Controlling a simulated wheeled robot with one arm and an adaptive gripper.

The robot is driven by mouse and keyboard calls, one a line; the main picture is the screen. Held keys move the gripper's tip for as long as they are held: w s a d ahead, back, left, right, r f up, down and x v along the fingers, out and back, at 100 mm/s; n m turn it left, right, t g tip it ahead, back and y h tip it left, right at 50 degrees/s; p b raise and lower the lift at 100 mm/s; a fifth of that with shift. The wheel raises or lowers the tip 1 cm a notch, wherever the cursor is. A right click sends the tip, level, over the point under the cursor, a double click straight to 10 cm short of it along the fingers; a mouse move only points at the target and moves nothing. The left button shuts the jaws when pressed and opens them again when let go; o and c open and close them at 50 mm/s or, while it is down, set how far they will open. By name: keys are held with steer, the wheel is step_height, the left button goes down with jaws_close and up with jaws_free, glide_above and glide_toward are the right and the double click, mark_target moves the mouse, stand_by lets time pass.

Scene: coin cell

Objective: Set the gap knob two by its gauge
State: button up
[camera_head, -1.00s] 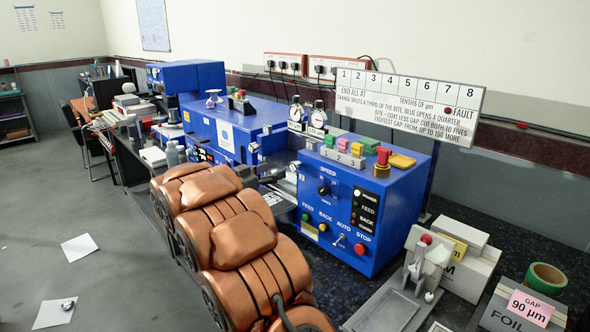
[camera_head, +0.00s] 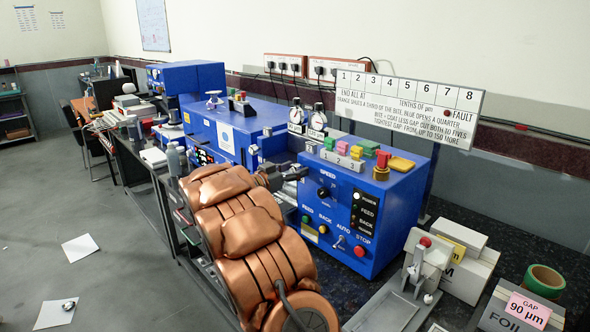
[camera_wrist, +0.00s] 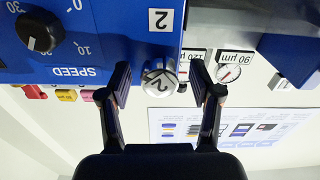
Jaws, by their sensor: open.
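In the wrist view, upside down, a round silver knob marked 2 (camera_wrist: 160,82) sits below a white label 2 on the blue machine (camera_wrist: 100,35). My gripper (camera_wrist: 160,68) is open, with one finger on each side of the knob; contact is not clear. A dial gauge (camera_wrist: 229,73) by a 90 µm label is right of the fingers; a 120 µm label (camera_wrist: 195,60) is partly behind the right finger. In the head view my gripper (camera_head: 289,176) is at the machine's left side, and two dial gauges (camera_head: 296,114) and (camera_head: 318,120) stand behind it. Needle readings are too small to tell.
A sign (camera_head: 408,108) with numbers 1 to 8 and rules stands above the machine. A hand press (camera_head: 420,265) and a foil box (camera_head: 515,312) stand at right.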

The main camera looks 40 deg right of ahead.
steer(key=shift+d, duration=0.2)
steer(key=shift+c, duration=0.3)
steer(key=c, duration=1.1)
steer(key=shift+f, duration=0.1)
steer(key=shift+b, duration=0.3)
